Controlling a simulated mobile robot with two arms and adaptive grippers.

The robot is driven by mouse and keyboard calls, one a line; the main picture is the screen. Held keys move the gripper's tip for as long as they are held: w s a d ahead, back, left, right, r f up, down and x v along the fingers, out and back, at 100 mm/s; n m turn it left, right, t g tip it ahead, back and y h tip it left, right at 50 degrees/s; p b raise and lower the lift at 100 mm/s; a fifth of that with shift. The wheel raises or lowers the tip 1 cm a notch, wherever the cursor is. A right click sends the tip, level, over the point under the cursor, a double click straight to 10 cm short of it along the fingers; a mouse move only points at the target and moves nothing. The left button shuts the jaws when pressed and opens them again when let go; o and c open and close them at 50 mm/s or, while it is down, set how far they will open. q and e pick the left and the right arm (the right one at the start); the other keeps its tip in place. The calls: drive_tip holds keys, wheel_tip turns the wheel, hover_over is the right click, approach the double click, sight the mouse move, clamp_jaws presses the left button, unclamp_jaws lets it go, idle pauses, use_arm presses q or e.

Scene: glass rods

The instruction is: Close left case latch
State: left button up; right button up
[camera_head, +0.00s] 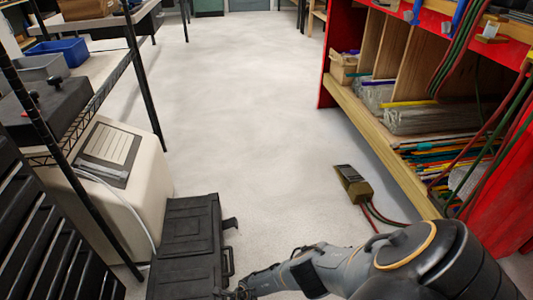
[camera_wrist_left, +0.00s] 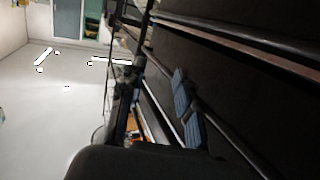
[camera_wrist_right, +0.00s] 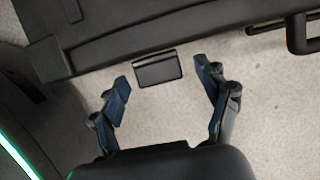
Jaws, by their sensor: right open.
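The black case (camera_head: 185,245) lies at the bottom of the head view, beside the beige box. In the right wrist view the case (camera_wrist_right: 150,28) runs across the top, and a dark flat latch (camera_wrist_right: 157,68) sticks out from its side. My right gripper (camera_wrist_right: 164,78) is open, with one fingertip on each side of the latch and apart from it. Another latch (camera_head: 231,223) sticks out past the handle (camera_head: 229,262). My left gripper (camera_wrist_left: 160,78) shows only in its wrist view, against dark surfaces; its opening is unclear.
The beige box (camera_head: 122,170) and a black drawer unit (camera_head: 40,240) stand left of the case. A small device (camera_head: 353,183) with hoses lies on the floor. A red and wooden rack (camera_head: 400,120) of rods stands right. The middle floor is clear.

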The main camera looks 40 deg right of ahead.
drive_tip(key=s+d, duration=0.7)
drive_tip(key=d, duration=0.3)
